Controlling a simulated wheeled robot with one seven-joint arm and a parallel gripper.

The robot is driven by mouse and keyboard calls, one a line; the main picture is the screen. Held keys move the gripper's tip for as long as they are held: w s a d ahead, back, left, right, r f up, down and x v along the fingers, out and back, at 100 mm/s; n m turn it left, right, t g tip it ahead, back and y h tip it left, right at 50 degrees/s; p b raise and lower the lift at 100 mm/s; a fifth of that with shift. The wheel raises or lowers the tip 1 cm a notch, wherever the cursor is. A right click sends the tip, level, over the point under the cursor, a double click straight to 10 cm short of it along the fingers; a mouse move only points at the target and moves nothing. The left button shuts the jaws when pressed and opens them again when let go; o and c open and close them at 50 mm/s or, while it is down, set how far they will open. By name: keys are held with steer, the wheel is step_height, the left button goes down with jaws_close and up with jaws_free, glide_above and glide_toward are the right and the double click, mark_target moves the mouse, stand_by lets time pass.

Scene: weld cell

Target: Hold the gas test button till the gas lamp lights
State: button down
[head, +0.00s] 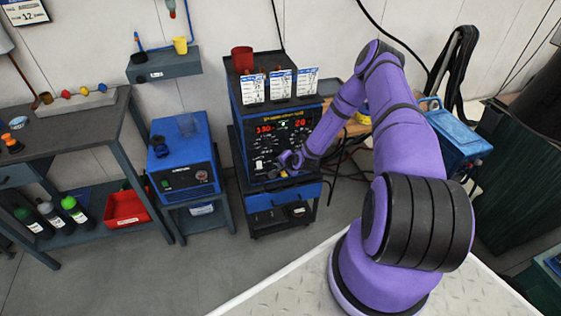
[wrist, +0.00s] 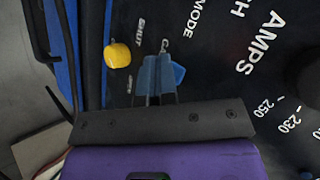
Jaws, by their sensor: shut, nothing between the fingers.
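The blue welder (head: 239,120) stands upright with a black front panel (head: 262,143) carrying red digits and one lit green light (head: 283,124). I cannot read which lamp this is. My gripper (head: 281,166) is at the lower part of the panel. In the wrist view its fingers (wrist: 156,78) are shut and empty, with their tips at a blue button (wrist: 178,73) under a label starting "GA". The fingers partly cover the button and label. I cannot tell whether the button is pressed in. A yellow knob (wrist: 117,55) sits left of the fingers, by the word "SHUT".
A red cup (head: 242,59) and white cards (head: 281,84) are on top of the welder. Another blue machine (head: 184,175) stands to its left. A workbench (head: 101,115) with bottles and a red bin (head: 126,207) below is farther left. A blue toolbox (head: 456,135) is at right.

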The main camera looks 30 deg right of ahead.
stand_by(0.4)
steer(key=shift+s+a, duration=0.2)
steer(key=shift+s, duration=0.65)
steer(key=s, duration=0.2)
steer(key=s+a, duration=0.1)
steer(key=s, duration=0.1)
steer(key=shift+s+a, duration=0.2)
steer(key=shift+s, duration=0.2)
steer(key=shift+w+r, duration=0.1)
